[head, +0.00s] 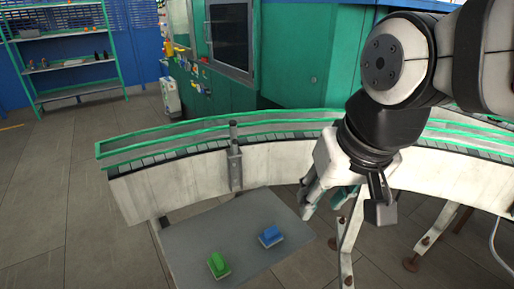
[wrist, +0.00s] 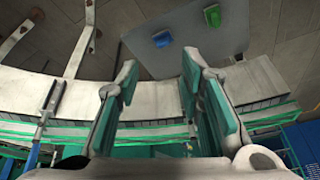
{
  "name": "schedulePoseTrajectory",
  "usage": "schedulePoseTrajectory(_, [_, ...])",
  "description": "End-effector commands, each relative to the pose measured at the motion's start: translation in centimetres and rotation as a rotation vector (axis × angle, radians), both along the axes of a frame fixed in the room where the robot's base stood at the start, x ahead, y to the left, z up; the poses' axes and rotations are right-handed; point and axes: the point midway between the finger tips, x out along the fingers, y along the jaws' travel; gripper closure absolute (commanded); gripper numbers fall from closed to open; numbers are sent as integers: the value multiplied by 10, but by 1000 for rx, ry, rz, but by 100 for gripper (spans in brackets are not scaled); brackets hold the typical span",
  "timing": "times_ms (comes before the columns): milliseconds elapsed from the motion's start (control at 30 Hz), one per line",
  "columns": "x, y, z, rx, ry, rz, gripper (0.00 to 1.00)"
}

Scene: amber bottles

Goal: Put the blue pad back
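The blue pad (head: 271,236) lies on a grey board or low table (head: 190,235), towards its right side. It also shows in the wrist view (wrist: 162,40), near the top centre. My gripper (head: 345,212) is to the right of the pad and above the floor beside the board. In the wrist view its two fingers (wrist: 158,85) stand wide apart with nothing between them. The pad is beyond the fingertips, apart from them.
A green pad (head: 218,265) lies left of the blue one on the board. A curved conveyor (head: 190,185) with green rails runs behind, on metal legs. A green machine (head: 300,60) and a shelf rack (head: 70,65) stand at the back. The board between conveyor and pads is bare.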

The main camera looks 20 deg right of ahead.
Motion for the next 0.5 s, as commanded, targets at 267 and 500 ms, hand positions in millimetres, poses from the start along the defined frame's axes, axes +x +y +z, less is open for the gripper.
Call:
schedulePoseTrajectory(267, [-35,-1,2,-73,-54,141,66])
schedulePoseTrajectory(500, [-36,-1,2,-77,-55,149,66])
